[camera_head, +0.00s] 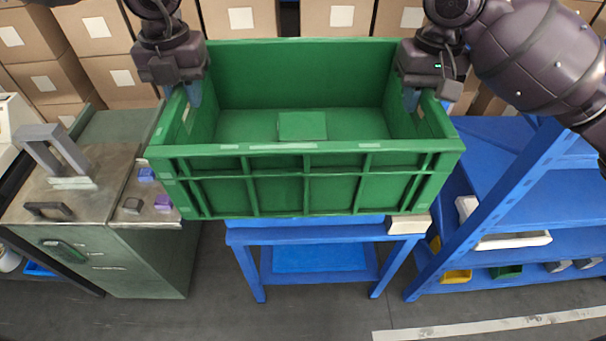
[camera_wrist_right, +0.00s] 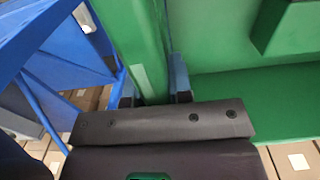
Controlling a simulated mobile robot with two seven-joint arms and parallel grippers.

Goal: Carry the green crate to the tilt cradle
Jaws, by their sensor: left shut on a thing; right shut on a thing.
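The green crate (camera_head: 305,185) fills the middle of the head view. It is held level, open side up, between my two grippers, and looks empty apart from a raised green block or panel inside. My left gripper (camera_head: 194,95) is shut on the crate's left end wall. My right gripper (camera_head: 412,100) is shut on the right end wall; in the right wrist view its fingers (camera_wrist_right: 155,88) sit on both sides of the green wall (camera_wrist_right: 140,45). A blue stand (camera_head: 300,236), possibly the tilt cradle, shows below the crate. The crate hides most of its top, so contact cannot be told.
A grey-green cabinet (camera_head: 150,250) with a metal top and small blue and purple pieces stands close on the left. A blue shelf rack (camera_head: 520,185) with bins stands on the right. Cardboard boxes (camera_head: 100,30) are stacked behind. Grey floor (camera_head: 330,315) is open in front.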

